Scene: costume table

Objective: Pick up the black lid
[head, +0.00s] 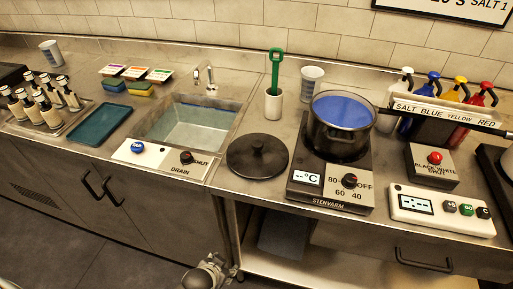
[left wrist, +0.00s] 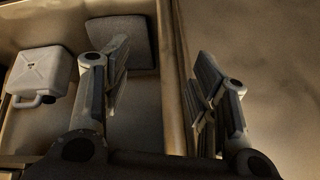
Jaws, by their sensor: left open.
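The black lid (head: 257,156) lies flat on the steel counter with its knob up, between the sink and the hot plate. My left gripper (head: 212,272) is low at the bottom edge of the head view, in front of and below the counter, well apart from the lid. In the left wrist view its two fingers (left wrist: 160,85) stand wide apart with nothing between them. The lid is not in the left wrist view. My right gripper is not in view.
The pot (head: 340,125) of blue liquid stands on the hot plate right of the lid. The sink (head: 187,122) is to the left. A white cup (head: 273,104) with a green-handled tool stands behind. A white canister (left wrist: 42,73) shows below. The counter's front edge lies between gripper and lid.

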